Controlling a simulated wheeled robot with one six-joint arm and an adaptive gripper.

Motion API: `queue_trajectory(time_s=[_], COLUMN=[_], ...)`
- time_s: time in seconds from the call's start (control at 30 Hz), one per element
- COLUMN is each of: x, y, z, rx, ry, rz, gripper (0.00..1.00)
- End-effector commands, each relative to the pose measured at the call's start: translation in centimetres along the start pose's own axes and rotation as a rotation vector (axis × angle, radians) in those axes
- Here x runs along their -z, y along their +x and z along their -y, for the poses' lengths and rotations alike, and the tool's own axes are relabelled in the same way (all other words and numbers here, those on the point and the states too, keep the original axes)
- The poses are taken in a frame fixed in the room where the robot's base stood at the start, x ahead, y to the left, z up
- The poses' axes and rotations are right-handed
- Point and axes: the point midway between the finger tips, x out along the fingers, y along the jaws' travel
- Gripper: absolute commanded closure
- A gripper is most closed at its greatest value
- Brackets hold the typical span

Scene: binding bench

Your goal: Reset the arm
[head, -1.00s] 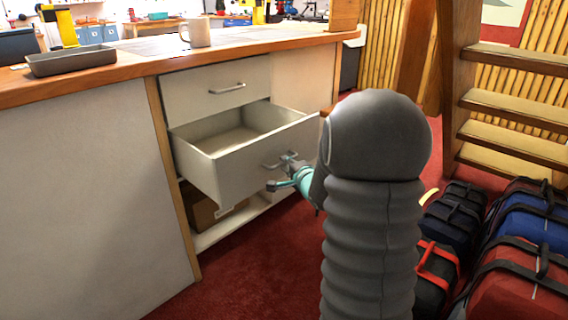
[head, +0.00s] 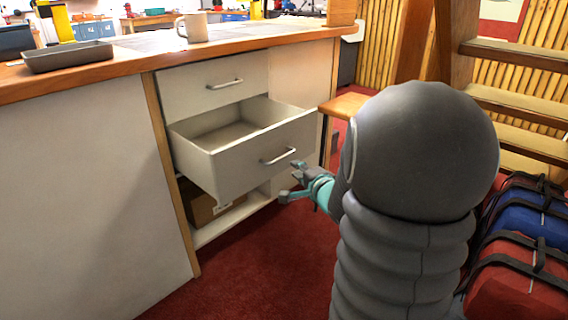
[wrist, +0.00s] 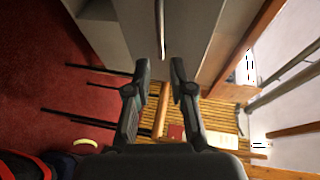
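My gripper (head: 290,181) is open and empty, just in front of the pulled-out middle drawer (head: 235,165). The drawer's grey bar handle (head: 278,157) is free, a short way above and left of the fingers. In the wrist view, my gripper's two dark fingers (wrist: 156,80) stand apart with nothing between them. The drawer handle (wrist: 160,30) shows there beyond the fingertips. The drawer looks empty inside. My dark, ribbed arm fills the right foreground of the head view.
The bench (head: 120,70) holds a mug (head: 192,27) and a grey tray (head: 67,56). The upper drawer (head: 205,85) is shut. A box (head: 203,208) sits on the low shelf. A wooden stool (head: 345,104) and bags (head: 520,280) stand right. Red carpet (head: 250,270) in front is clear.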

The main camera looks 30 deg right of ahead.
Motion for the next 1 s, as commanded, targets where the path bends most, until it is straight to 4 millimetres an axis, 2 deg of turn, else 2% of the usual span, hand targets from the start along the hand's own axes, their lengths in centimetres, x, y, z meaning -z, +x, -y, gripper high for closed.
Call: queue_trajectory(time_s=[0.2, 0.33, 0.47, 0.57, 0.7, 0.77, 0.87, 1.0], x=[0.0, 0.2, 1.7, 3.2, 4.6, 4.5, 3.4, 0.3], y=[0.0, 0.0, -0.3, -1.4, -4.4, -6.0, -8.8, -12.9], z=[0.0, -0.5, -3.4, -6.8, -10.1, -10.8, -11.5, -11.3], rx=[0.0, -0.024, -0.163, -0.334, -0.575, -0.67, -0.81, -0.95], ry=[-0.008, -0.102, -0.296, -0.453, -0.652, -0.732, -0.852, -0.995], rz=[0.0, -0.008, -0.054, -0.082, -0.071, -0.04, 0.044, 0.219], gripper=[0.78, 0.78, 0.78, 0.78, 0.78, 0.78, 0.78, 0.78])
